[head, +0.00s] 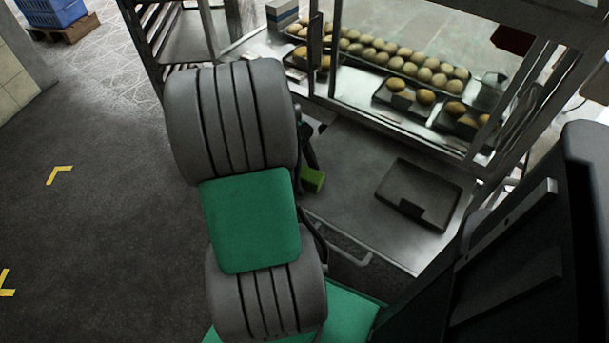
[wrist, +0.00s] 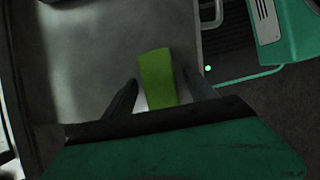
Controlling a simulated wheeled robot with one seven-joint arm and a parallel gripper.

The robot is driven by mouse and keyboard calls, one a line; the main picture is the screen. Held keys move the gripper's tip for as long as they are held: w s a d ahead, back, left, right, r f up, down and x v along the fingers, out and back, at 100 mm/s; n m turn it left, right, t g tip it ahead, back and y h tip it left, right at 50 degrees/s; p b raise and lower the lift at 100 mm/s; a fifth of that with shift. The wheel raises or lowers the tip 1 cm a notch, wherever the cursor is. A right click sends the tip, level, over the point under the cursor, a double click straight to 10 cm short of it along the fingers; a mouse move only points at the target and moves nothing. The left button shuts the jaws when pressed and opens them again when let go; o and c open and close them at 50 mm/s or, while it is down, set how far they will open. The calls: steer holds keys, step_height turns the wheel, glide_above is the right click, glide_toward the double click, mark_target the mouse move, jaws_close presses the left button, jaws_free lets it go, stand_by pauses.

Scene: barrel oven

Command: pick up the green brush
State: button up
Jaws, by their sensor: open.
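The green brush (wrist: 156,72) shows in the wrist view as a yellow-green block over a grey metal surface. In the head view the brush (head: 312,180) is a small green block at the left end of the metal counter, partly hidden by my arm. My gripper (wrist: 160,78) is open, with one dark finger on each side of the brush and gaps between. The brush's lower end is hidden behind the gripper body in the wrist view. I cannot tell how high the fingers are above the counter.
A dark tray (head: 418,192) lies on the metal counter (head: 345,165) right of the brush. Behind it is a display case (head: 400,125) with trays of buns. A rail (head: 345,250) runs along the counter's front edge. A rack (head: 165,45) stands at the back left.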

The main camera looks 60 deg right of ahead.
jaws_close()
stand_by(0.7)
